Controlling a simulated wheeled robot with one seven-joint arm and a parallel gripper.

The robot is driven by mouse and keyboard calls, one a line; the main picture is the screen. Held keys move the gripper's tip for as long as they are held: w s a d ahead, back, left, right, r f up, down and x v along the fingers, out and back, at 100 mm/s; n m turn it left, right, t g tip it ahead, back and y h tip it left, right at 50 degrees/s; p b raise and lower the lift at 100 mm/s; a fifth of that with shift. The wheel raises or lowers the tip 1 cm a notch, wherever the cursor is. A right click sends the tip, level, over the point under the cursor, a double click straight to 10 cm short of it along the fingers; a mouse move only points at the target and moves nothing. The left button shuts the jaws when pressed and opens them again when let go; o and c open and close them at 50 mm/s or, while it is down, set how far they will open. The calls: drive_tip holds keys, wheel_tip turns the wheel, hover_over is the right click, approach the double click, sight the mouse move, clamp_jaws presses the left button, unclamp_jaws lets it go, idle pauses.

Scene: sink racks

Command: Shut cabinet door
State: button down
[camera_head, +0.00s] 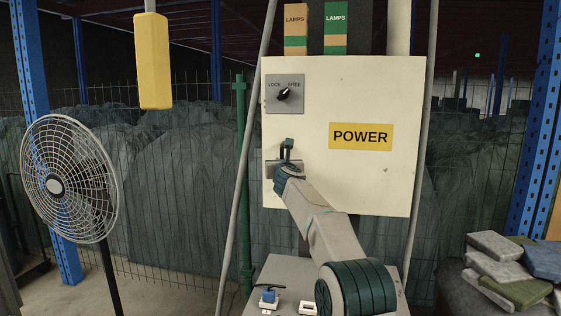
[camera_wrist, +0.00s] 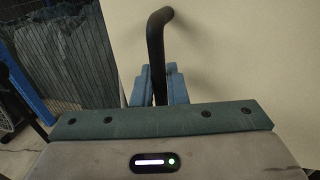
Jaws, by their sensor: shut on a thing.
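The cream cabinet door (camera_head: 345,95) carries a yellow POWER label and faces me in the head view. I cannot tell whether it sits flush or stands slightly open. Its dark handle (camera_head: 287,146) is near the left edge. My gripper (camera_head: 285,160) is at this handle, partly hidden by my wrist. In the wrist view the fingers (camera_wrist: 155,88) are closed around the black handle bar (camera_wrist: 156,45), with the pale door surface (camera_wrist: 240,50) behind. A dark knob (camera_head: 284,94) above the handle, on a plate marked LOCK and FREE, points up and right.
A grey console (camera_head: 285,270) with a blue switch (camera_head: 268,296) stands below the door. A round fan (camera_head: 68,180) is at left, and a yellow block (camera_head: 152,60) hangs above. Stacked slabs (camera_head: 500,265) lie at right. A wire fence with covered heaps is behind.

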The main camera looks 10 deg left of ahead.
drive_tip(key=shift+w+r, duration=0.1)
drive_tip(key=shift+w, duration=0.15)
drive_tip(key=shift+r, duration=0.15)
drive_tip(key=shift+w+r, duration=0.15)
drive_tip(key=c, duration=1.6)
unclamp_jaws()
drive_tip(key=shift+w, duration=0.1)
drive_tip(key=shift+o, duration=0.2)
drive_tip(key=shift+w+f, duration=0.25)
drive_tip(key=shift+s+f, duration=0.1)
drive_tip(key=shift+f, duration=0.05)
